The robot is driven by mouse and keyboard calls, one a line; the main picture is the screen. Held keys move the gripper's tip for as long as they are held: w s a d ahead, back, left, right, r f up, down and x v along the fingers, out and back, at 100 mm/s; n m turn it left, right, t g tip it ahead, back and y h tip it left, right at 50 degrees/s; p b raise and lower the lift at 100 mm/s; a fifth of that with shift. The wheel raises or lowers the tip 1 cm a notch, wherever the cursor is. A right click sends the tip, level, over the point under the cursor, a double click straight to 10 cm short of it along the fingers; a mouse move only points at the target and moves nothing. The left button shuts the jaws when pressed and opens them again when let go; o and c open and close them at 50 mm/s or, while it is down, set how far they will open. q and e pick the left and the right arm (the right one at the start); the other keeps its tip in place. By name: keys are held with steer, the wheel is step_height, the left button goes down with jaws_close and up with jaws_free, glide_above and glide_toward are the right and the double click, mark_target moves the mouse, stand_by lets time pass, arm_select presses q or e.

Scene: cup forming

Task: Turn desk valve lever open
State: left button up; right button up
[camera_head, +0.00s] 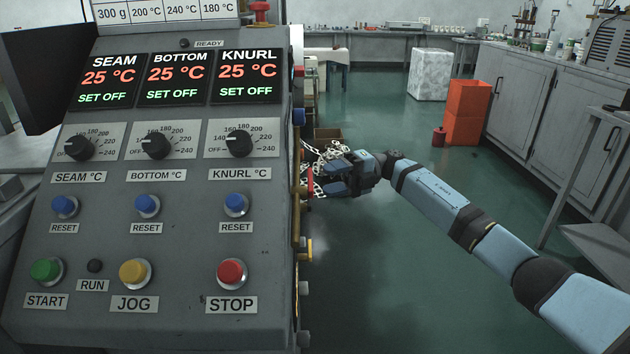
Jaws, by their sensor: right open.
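A valve with a red handle (310,181) sits on the right side of the control desk (185,190), seen nearly edge-on. Brass-coloured fittings (303,246) show just below it along the desk's side. My right gripper (322,180) comes in from the right and is open, with its fingers pointing left at the red handle. The fingertips are very close to the handle; I cannot tell whether they touch it. The lever's exact position is not clear from this angle. My left gripper is not in view.
The desk front carries START, JOG and STOP (231,273) buttons, knobs and displays. A chain (322,155) hangs behind my right gripper. The green floor between is clear.

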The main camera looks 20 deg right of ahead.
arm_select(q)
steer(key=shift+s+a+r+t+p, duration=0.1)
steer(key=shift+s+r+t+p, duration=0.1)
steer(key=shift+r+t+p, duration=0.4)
arm_select(e)
steer(key=d, duration=0.8)
steer(key=shift+w, duration=0.45)
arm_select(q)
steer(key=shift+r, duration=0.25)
arm_select(e)
steer(key=shift+d, duration=0.1)
